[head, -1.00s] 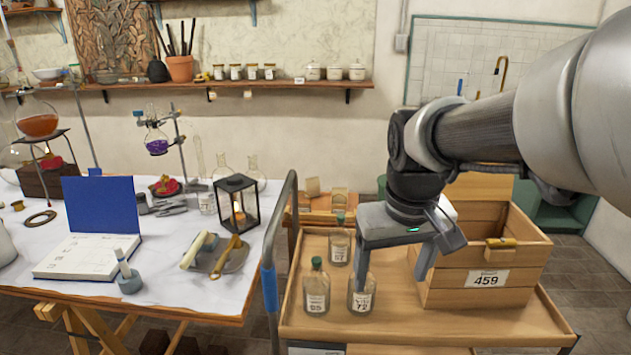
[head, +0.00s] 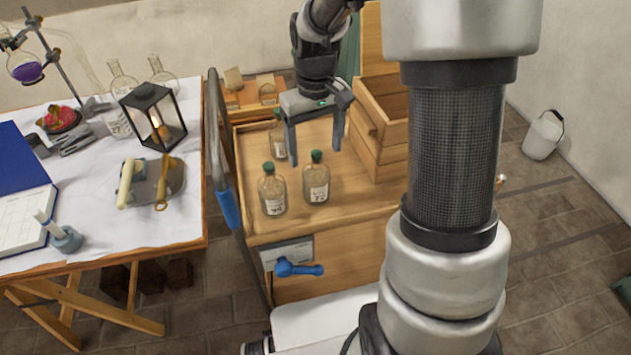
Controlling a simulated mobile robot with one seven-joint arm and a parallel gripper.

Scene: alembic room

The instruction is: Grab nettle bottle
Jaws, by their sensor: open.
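Three clear glass bottles with green stoppers stand upright on the wooden cart top (head: 345,212): a front left bottle (head: 272,192), a front right bottle labelled 72 (head: 316,180) and a back bottle (head: 279,140). No name is readable on the labels, so I cannot tell which is nettle. My gripper (head: 316,155) is open and empty, pointing down. Its fingers appear on either side of the stopper of bottle 72 in the picture; their depth relative to it is unclear. The left finger partly covers the back bottle.
A wooden crate (head: 372,152) stands on the cart right of the bottles. A metal cart rail with a blue grip (head: 228,208) rises at the left. The white-covered table (head: 120,215) beyond holds a lantern (head: 155,118) and tools. My own arm blocks part of the right side.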

